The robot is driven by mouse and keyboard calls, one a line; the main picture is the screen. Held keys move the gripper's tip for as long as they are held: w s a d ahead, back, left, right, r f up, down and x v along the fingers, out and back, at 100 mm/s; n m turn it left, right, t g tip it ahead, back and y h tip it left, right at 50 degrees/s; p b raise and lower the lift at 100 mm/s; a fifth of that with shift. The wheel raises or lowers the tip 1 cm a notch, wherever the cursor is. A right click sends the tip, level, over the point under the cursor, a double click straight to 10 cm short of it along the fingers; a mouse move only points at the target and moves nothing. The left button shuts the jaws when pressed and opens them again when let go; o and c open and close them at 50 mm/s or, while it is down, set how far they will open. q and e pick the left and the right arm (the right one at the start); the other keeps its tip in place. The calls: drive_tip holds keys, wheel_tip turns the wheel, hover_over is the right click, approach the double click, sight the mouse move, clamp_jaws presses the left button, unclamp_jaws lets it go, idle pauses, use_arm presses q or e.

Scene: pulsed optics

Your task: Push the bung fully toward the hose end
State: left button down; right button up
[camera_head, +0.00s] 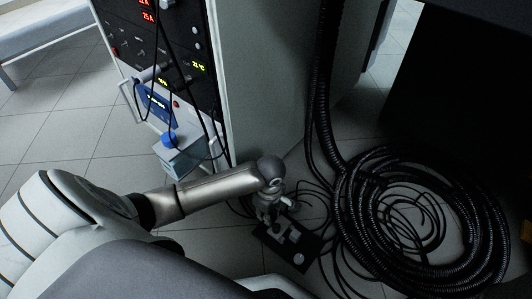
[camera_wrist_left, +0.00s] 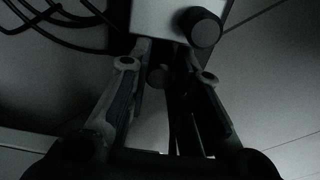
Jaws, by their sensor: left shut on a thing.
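My left gripper (camera_head: 270,206) reaches low beside the cabinet, over a dark base plate with pale fittings (camera_head: 292,242). In the left wrist view its two fingers (camera_wrist_left: 163,85) stand on either side of a pale part (camera_wrist_left: 152,125), and it is shut on that part. A small dark round piece (camera_wrist_left: 157,75) shows between the fingers. A pale block (camera_wrist_left: 165,18) with a larger dark round knob (camera_wrist_left: 200,27) lies just beyond the fingertips. I cannot tell for certain which piece is the bung or the hose end. My right gripper is not in view.
A large coil of black ribbed hose (camera_head: 425,215) lies on the tiled floor to the right. An instrument cabinet (camera_head: 265,75) stands behind my left arm, with a small box with a blue knob (camera_head: 183,150) at its front. Thin cables lie near the base plate.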

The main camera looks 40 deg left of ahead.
sight(278, 221)
use_arm(q)
drive_tip(key=shift+s+d+p, duration=0.2)
drive_tip(key=shift+d+p, duration=0.05)
drive_tip(key=shift+d, duration=0.7)
drive_tip(key=shift+s+d+p, duration=0.15)
drive_tip(key=shift+d+p, duration=0.1)
drive_tip(key=shift+d, duration=0.7)
drive_tip(key=c, duration=0.6)
unclamp_jaws()
drive_tip(key=shift+d+f, duration=0.1)
drive_tip(key=shift+o, duration=0.2)
drive_tip(key=shift+d, duration=0.15)
drive_tip(key=shift+w, duration=0.1)
drive_tip(key=shift+a, duration=0.25)
